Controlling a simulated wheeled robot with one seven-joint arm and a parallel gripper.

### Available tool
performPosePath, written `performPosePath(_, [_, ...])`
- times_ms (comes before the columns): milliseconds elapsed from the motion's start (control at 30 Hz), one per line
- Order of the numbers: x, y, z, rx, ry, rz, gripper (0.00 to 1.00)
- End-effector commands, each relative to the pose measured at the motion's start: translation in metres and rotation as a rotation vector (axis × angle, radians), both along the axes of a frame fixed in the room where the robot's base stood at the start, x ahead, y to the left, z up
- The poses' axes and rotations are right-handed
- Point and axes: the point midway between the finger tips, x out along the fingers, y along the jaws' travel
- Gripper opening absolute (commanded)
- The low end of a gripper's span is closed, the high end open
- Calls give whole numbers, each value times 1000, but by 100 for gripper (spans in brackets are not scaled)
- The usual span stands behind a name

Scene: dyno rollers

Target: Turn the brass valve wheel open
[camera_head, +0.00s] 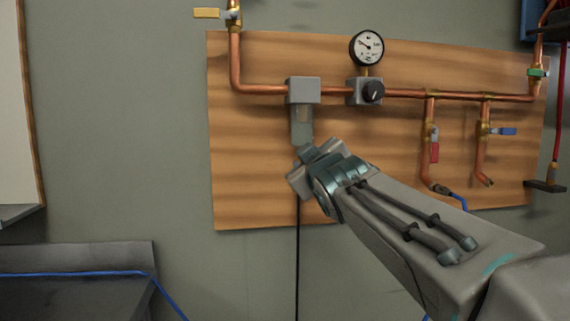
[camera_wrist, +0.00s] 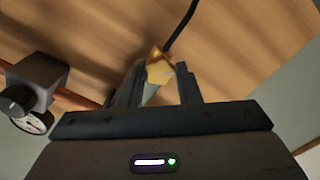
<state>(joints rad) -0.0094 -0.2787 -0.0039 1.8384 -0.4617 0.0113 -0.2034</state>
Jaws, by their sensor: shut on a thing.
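The brass valve wheel (camera_wrist: 159,67) shows in the wrist view as a small lobed brass piece. It lies between the two fingers of my gripper (camera_wrist: 161,83), which is shut on it. In the head view my gripper (camera_head: 304,160) is just below a grey block (camera_head: 303,90) with a translucent bowl (camera_head: 302,127) hanging from it. The wheel is hidden behind my gripper there. A thin black line (camera_head: 298,250) hangs straight down below the gripper, and in the wrist view a black line (camera_wrist: 181,24) leads away from the wheel.
Copper pipes (camera_head: 260,90) run across a wooden board (camera_head: 250,190). A gauge (camera_head: 367,47) and a black knob (camera_head: 373,92) are to the right, then red (camera_head: 435,152) and blue (camera_head: 503,131) lever valves. A yellow lever (camera_head: 207,13) is at upper left.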

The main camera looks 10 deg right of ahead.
Motion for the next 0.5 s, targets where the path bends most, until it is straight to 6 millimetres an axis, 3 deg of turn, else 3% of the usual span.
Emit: performPosePath(500, [1,-1,-4,-235,8,-3,8])
